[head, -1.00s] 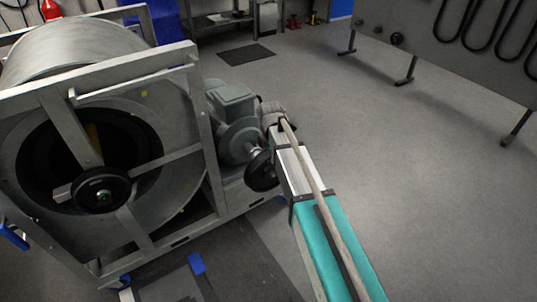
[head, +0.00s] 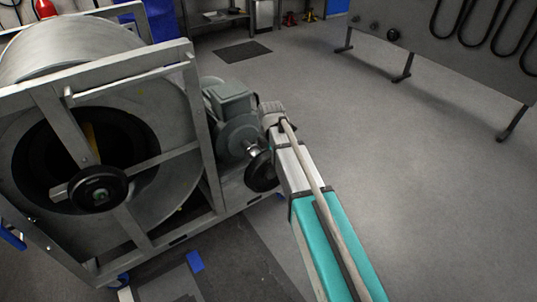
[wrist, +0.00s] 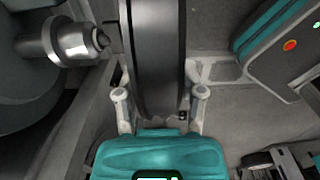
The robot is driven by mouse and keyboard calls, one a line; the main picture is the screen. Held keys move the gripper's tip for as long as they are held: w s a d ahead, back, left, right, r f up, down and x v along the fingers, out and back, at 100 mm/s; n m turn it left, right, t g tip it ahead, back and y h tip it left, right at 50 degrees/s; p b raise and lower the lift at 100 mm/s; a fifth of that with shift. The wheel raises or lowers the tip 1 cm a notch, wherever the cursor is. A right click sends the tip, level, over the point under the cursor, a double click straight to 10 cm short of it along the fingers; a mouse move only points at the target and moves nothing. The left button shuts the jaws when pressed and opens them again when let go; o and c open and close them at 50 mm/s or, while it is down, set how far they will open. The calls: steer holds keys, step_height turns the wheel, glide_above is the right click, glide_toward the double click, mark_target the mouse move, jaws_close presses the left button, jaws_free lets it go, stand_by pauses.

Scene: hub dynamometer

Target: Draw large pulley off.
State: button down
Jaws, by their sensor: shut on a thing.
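The large pulley, a dark wheel (wrist: 155,60), stands on edge between my gripper's fingers in the wrist view. My gripper (wrist: 160,95) is shut on its rim, one finger on each side. The metal shaft (wrist: 75,42) points at the pulley from the left, and its tip shows bare just beside the pulley's face. Whether the bore still touches the tip I cannot tell. In the head view the pulley (head: 262,174) is beside the grey motor (head: 232,108), partly behind my arm. The fingers are hidden there.
The drum frame (head: 205,150) with a black hub wheel (head: 98,188) fills the left. A panel with hanging belts (head: 440,45) stands at the upper right. A dark mat (head: 243,52) lies behind. The floor to the right is clear.

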steer(key=shift+s+d, duration=0.7)
steer(key=shift+s, duration=0.35)
steer(key=shift+s+d, duration=0.65)
steer(key=shift+s, duration=0.35)
steer(key=shift+r, duration=0.25)
